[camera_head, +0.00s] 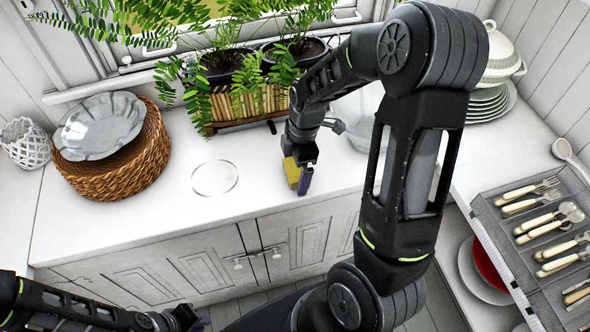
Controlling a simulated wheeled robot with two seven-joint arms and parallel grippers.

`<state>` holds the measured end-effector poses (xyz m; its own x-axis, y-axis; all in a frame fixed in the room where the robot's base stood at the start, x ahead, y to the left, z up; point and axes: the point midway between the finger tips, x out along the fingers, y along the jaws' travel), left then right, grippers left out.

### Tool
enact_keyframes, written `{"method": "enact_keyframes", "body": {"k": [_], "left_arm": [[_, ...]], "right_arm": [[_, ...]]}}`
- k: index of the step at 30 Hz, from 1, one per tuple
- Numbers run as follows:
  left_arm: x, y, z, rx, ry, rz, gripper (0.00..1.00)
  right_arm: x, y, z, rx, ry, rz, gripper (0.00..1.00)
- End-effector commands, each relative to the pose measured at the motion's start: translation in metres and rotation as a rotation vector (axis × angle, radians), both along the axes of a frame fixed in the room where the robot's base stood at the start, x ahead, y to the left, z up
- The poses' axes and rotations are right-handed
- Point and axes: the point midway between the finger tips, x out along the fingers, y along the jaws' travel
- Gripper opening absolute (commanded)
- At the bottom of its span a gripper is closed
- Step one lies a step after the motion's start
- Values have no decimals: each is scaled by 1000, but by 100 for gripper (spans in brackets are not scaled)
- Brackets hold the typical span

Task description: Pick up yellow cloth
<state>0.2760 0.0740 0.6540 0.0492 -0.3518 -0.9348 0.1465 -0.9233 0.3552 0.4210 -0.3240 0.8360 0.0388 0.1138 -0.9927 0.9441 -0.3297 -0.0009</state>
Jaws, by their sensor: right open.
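The yellow cloth (291,172) is a small yellow patch on the white counter, near its front edge. My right gripper (299,178) is directly over it, pointing down, with one purple-tipped finger at the cloth's right side. The jaws are open; the other finger is not clearly seen, and part of the cloth is hidden by the gripper. I cannot tell whether the finger touches the cloth. My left gripper (188,318) is low at the bottom edge, in front of the cabinets and away from the cloth; its jaws are too cut off to read.
A clear round dish (215,178) lies left of the cloth. A wicker basket (128,165) with a grey plate (100,126) stands at left. A fern planter (245,104) stands behind. Stacked plates (487,103) and a cutlery tray (486,203) are at right. Cabinet doors (210,262) are below the counter.

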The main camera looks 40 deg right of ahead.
Motion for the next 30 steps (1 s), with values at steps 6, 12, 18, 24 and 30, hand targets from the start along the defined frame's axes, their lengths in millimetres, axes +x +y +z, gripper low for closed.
{"method": "enact_keyframes", "body": {"k": [6,12,18,24,30], "left_arm": [[0,0,0,0,0,0,13],[0,0,0,0,0,0,13],[0,0,0,0,0,0,13],[0,0,0,0,0,0,13],[0,0,0,0,0,0,13]], "right_arm": [[0,0,0,0,-1,0,100],[0,0,0,0,-1,0,100],[0,0,0,0,-1,0,95],[0,0,0,0,-1,0,79],[0,0,0,0,0,0,62]]}}
